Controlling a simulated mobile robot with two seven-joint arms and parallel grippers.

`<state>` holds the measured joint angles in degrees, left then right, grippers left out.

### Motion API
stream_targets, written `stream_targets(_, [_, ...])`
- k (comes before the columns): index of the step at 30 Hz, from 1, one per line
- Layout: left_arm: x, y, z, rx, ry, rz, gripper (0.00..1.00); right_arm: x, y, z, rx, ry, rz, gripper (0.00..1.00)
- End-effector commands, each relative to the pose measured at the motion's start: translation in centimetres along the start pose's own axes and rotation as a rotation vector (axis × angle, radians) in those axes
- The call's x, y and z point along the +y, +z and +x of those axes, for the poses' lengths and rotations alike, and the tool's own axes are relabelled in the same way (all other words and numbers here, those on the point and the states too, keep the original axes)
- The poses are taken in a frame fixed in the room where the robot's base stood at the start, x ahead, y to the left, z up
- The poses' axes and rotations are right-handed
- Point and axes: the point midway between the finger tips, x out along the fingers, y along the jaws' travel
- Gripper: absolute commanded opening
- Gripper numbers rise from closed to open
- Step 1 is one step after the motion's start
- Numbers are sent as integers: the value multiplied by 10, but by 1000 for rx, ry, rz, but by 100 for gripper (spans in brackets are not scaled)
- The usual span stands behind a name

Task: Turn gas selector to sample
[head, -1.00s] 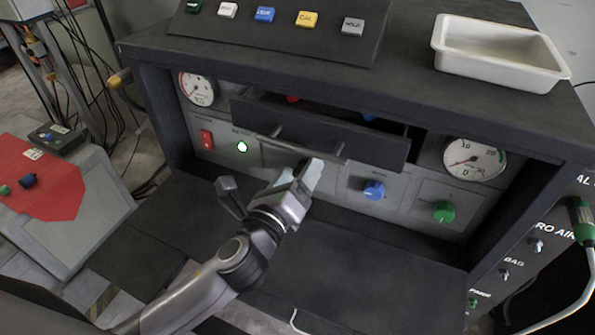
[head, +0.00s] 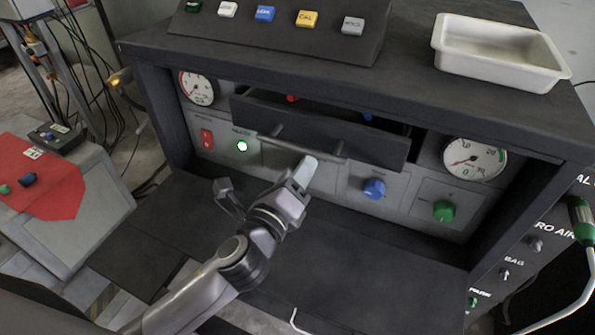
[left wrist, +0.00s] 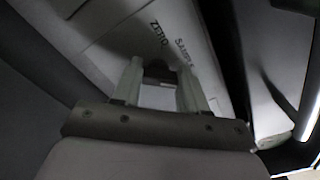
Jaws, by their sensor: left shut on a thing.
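The gas selector is a small dark knob (left wrist: 159,72) on a pale panel in the left wrist view, with the labels ZERO and SAMPLE printed just beyond it. My left gripper (left wrist: 160,82) has one finger on each side of the knob and is shut on it. In the head view my left gripper (head: 303,172) is at the front panel below the open drawer, and it hides the selector. I cannot tell exactly which label the knob points at. My right gripper is not in view.
The open dark drawer (head: 370,147) with its bar handle juts out just above my left gripper. A blue knob (head: 374,188) and a green knob (head: 444,211) are to the right on the panel. A white tray (head: 497,72) sits on top. The dark shelf below is clear.

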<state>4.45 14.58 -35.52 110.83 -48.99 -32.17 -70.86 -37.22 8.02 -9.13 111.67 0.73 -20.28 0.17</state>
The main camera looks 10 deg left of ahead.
Motion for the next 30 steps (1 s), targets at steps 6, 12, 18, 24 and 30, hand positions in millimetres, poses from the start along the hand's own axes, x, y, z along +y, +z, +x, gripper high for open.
stream_targets(6, [1,0,0,0,1,-191,12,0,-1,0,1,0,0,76])
stream_targets(12, [2,0,0,0,2,-369,12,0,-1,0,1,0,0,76])
stream_targets(18, [2,0,0,-1,1,-522,12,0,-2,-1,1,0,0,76])
stream_targets(24, [3,0,0,0,1,-632,12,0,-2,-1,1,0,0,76])
stream_targets(30, [3,0,0,-1,1,-693,12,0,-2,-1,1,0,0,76])
